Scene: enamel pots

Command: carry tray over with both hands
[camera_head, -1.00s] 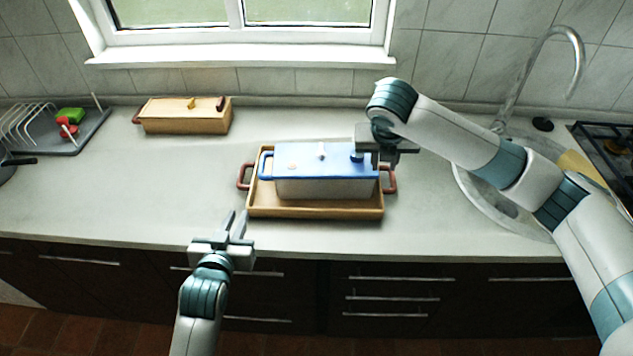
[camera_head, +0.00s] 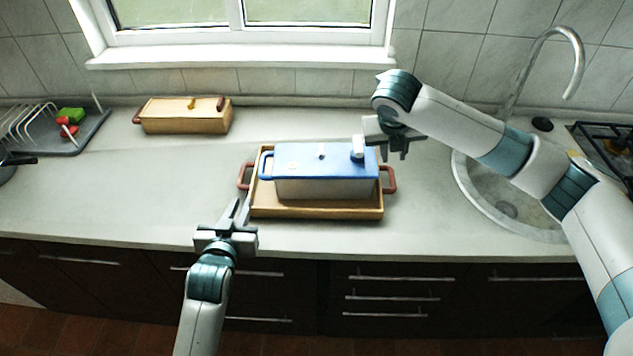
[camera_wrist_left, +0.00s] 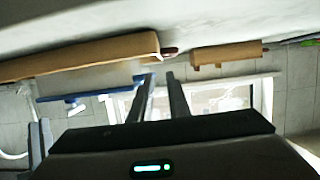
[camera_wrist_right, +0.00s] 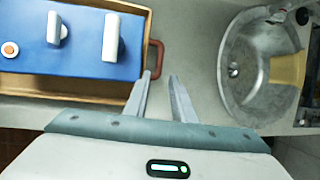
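The wooden tray (camera_head: 315,212) lies on the counter and has a reddish-brown handle at its left end (camera_head: 244,176) and another at its right end (camera_head: 389,180). A pale pot (camera_head: 325,188) with a blue lid (camera_head: 310,158) stands in it. My left gripper (camera_head: 240,208) is open and empty, in front of the tray's left end; its fingers are apart in the left wrist view (camera_wrist_left: 158,85). My right gripper (camera_head: 397,156) is open and empty, above the right handle; in the right wrist view the handle (camera_wrist_right: 155,57) shows just beyond its fingertips (camera_wrist_right: 160,80).
A lidded wooden-coloured pot (camera_head: 185,118) stands at the back left. A dish rack (camera_head: 60,130) is at the far left, and a round sink (camera_head: 500,205) with a tap is at the right. The counter left of the tray (camera_head: 130,190) is clear.

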